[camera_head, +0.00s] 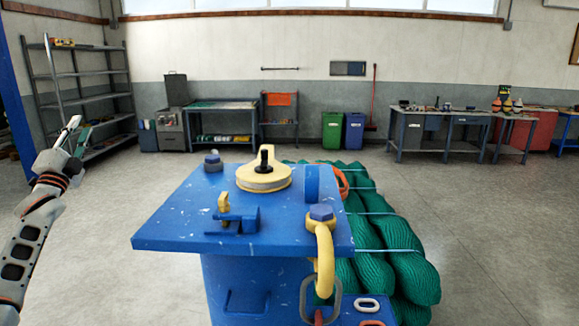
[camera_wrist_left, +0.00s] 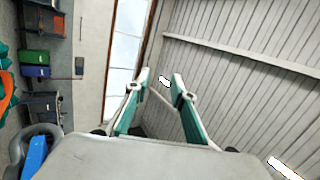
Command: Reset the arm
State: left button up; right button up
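My left arm comes in from the left edge of the head view, bent upward. Its gripper (camera_head: 76,136) is raised in free air, left of the blue stand (camera_head: 165,225) and apart from it. In the left wrist view the two fingers (camera_wrist_left: 160,85) point up toward the ceiling. They stand apart with a gap between the tips, and nothing is between them. My right arm and gripper are not in the head view.
The blue stand carries a yellow round part (camera_head: 264,178), a blue clamp (camera_head: 237,220) and a yellow hook (camera_head: 325,255). Green net bundles (camera_head: 400,270) lie at its right. Shelves (camera_head: 80,95) and benches (camera_head: 440,118) line the walls. The floor left of the stand is clear.

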pick_arm(q)
jog(key=w+a+f+n+g+y, duration=0.2)
jog(key=a+f+n+g+y, duration=0.4)
jog(key=f+n, duration=0.65)
jog(key=s+d+f+m+g+h, duration=0.1)
jog(key=s+d+f+h, duration=0.15)
jog(key=d+f, duration=0.55)
jog(key=s+d+f+g+h, duration=0.1)
jog(key=s+d+f+h, duration=0.15)
jog(key=f, duration=0.95)
jog(key=s+d+f+m+g+h, duration=0.1)
jog(key=s+d+f, duration=0.4)
jog(key=f, duration=0.4)
jog(key=s+d+f+g+h, duration=0.2)
jog(key=s+d+f+h, duration=0.1)
jog(key=s+d+f, duration=1.35)
jog(key=s+d+f+g, duration=0.1)
jog(key=s+d+f, duration=0.1)
jog(key=s, duration=0.6)
jog(key=s+d+f+g+h, duration=0.1)
jog(key=s+d+f, duration=0.1)
jog(key=s+d, duration=0.3)
jog(key=s+d+f, duration=0.2)
jog(key=s+d, duration=0.1)
jog(key=s, duration=0.8)
jog(key=shift+d+f+g+h, duration=0.15)
jog(key=shift+f+g+h, duration=0.15)
jog(key=shift+f+g, duration=0.1)
jog(key=shift+s+n, duration=0.1)
jog(key=shift+n, duration=0.15)
